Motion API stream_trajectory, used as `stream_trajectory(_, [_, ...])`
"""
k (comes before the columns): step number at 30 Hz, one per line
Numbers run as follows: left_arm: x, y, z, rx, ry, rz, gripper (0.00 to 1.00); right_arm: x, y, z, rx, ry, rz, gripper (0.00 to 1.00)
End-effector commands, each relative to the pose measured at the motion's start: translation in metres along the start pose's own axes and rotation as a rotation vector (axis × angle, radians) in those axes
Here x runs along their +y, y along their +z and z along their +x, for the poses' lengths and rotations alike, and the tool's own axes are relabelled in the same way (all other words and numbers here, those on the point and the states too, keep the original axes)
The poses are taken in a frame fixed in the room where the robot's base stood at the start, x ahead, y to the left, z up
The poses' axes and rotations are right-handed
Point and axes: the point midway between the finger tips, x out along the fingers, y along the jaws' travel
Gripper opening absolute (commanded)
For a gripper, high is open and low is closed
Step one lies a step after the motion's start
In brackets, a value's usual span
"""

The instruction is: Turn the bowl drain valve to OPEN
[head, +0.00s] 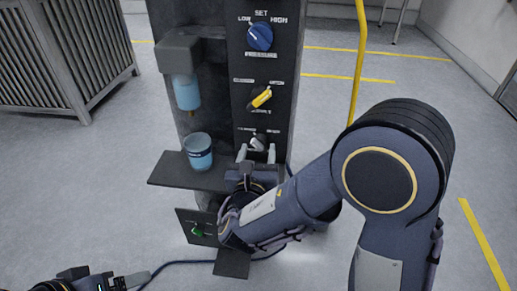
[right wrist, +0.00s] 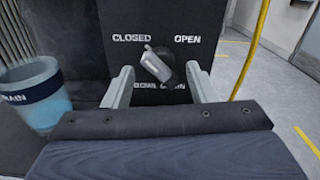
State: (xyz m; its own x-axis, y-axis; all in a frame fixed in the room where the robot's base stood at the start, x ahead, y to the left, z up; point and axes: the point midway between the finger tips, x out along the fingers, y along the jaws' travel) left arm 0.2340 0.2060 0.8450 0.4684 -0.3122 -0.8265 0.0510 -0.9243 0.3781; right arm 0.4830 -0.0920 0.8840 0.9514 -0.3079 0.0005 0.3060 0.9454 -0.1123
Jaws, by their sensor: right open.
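The bowl drain valve (right wrist: 157,64) is a small grey lever on a black panel, between the printed words CLOSED at upper left and OPEN at upper right. Its upper end leans up and to the left, towards CLOSED. It also shows in the head view (head: 259,141), partly hidden by my gripper. My right gripper (right wrist: 159,85) is open, with one pale finger on each side of the lever and a visible gap to it; it comes up from below in the head view (head: 257,153). My left gripper (head: 130,281) is at the bottom left edge, far from the valve.
Above the valve are a yellow selector (head: 261,97) and a blue SET knob (head: 260,37). A blue bucket (head: 198,152) stands on the shelf (head: 168,172) left of the valve. A lower panel holds a green knob (head: 198,231). A yellow post (head: 359,60) stands to the right.

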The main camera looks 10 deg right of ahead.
Motion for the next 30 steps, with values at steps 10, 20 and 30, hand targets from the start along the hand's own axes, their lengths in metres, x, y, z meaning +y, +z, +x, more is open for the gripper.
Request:
stream_trajectory(10, [0.0, 0.0, 0.0, 0.0, 0.0, 0.0, 0.84, -0.001, 0.0, 0.017, 0.001, -0.001, 0.0, 0.52])
stream_trajectory(20, [0.0, 0.0, 0.0, 0.0, 0.0, 0.0, 0.84, -0.001, 0.0, 0.016, 0.001, -0.001, 0.001, 0.23])
stream_trajectory(30, [-0.001, 0.002, 0.003, 0.0, 0.0, 0.0, 0.84, -0.001, -0.002, 0.016, 0.001, -0.001, 0.017, 0.08])
